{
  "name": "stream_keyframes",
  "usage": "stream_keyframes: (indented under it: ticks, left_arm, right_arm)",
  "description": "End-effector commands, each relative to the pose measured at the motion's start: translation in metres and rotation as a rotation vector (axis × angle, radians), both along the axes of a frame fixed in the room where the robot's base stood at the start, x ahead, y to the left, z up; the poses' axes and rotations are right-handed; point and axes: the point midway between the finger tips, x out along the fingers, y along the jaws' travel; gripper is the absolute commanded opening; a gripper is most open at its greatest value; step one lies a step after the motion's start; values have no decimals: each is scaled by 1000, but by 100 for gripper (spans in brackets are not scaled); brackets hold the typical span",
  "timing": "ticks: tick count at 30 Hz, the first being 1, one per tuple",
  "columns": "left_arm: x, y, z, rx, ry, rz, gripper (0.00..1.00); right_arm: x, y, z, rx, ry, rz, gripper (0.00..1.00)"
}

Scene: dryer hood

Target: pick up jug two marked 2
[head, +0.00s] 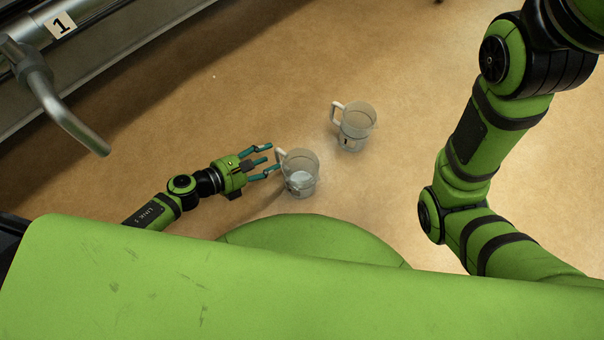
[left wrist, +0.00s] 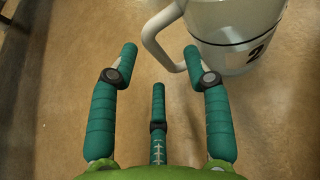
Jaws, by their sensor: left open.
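Jug two (head: 301,174) is a clear jug with a white handle, standing upright on the tan floor. In the left wrist view jug two (left wrist: 235,35) sits at the top right, with a "2" on its label. My left gripper (head: 267,160) is open and empty, just left of jug two and close to its handle. In the left wrist view the fingers of my left gripper (left wrist: 158,65) are spread, and the right finger's tip is by the lower part of the handle; I cannot tell whether they touch. My right gripper is out of view.
A similar jug (head: 354,126) marked 1 stands behind and to the right of jug two. A metal unit with a "1" plate (head: 61,25) and a handle (head: 68,112) is at the upper left. The floor (head: 235,95) between is clear.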

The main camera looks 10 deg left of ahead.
Motion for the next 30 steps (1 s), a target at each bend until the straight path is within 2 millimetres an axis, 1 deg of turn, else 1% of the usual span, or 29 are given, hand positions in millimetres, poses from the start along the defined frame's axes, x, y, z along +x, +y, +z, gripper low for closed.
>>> stream_keyframes:
  ticks: [1, 3, 7, 11, 17, 18, 20, 21, 30]
  left_arm:
    - [7, -3, -8, -1, -3, -1, 49]
    - [15, -9, -15, -2, -3, 0, 49]
    - [26, -20, -20, -4, -2, -1, 49]
    - [31, -24, -22, -3, 0, 2, 49]
    - [30, -25, -21, -4, 1, 2, 49]
    - [30, -25, -21, -5, 2, 2, 33]
    - [30, -25, -21, -5, 2, 2, 9]
    - [30, -25, -21, -5, 2, 2, 0]
    - [30, -25, -21, -5, 1, 2, 0]
  right_arm:
    - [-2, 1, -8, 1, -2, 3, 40]
    - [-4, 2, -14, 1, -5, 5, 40]
    - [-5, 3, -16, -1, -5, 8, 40]
    - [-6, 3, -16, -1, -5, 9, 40]
    - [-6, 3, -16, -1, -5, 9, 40]
    - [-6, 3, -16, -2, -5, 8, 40]
    - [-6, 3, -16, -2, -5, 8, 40]
    - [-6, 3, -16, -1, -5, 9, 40]
    - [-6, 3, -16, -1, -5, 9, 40]
